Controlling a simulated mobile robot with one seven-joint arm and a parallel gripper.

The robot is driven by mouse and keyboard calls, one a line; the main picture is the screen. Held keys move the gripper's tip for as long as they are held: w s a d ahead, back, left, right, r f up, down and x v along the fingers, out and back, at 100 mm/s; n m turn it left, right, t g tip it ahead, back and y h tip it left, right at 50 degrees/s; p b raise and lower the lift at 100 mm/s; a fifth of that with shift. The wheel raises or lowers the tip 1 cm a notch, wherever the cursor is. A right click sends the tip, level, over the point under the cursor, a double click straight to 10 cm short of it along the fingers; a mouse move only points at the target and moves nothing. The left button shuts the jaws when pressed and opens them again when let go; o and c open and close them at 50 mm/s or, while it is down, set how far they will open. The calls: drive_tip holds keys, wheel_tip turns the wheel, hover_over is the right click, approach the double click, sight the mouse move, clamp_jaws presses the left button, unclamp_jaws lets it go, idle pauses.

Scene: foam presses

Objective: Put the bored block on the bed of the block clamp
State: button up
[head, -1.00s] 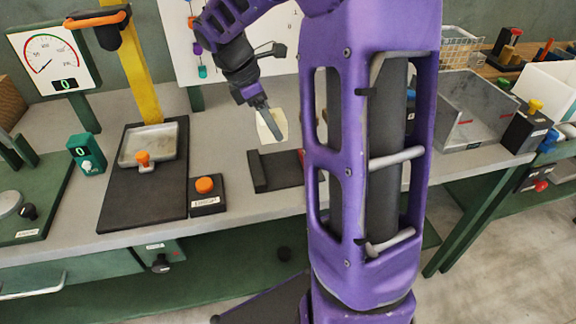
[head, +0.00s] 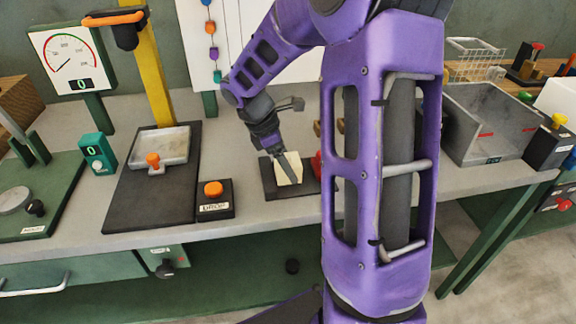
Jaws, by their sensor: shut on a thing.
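The cream block (head: 289,170) is in the head view, left of my purple column. My gripper (head: 287,165) is shut on it from above, with a dark finger across its face. The bore is not visible from this side. The block clamp (head: 268,184) is a black plate with a raised edge at its left and a red part (head: 316,166) at its right, partly hidden by my column. The block is over the plate, low down; I cannot tell whether it touches the bed.
To the left stand an orange-button box (head: 214,199), a black press base (head: 150,205) with a grey tray and yellow post, and a teal counter (head: 98,153). A grey open bin (head: 490,120) stands at the right. Clear bench lies in front of the clamp.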

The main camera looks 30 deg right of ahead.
drive_tip(key=shift+f, duration=0.15)
drive_tip(key=o, duration=1.4)
drive_tip(key=shift+o, duration=0.2)
drive_tip(key=shift+r, duration=0.3)
drive_tip(key=p+v, duration=0.2)
drive_tip(key=v, duration=0.9)
drive_tip(key=shift+a+r+p, duration=0.3)
drive_tip(key=shift+r+p, duration=0.05)
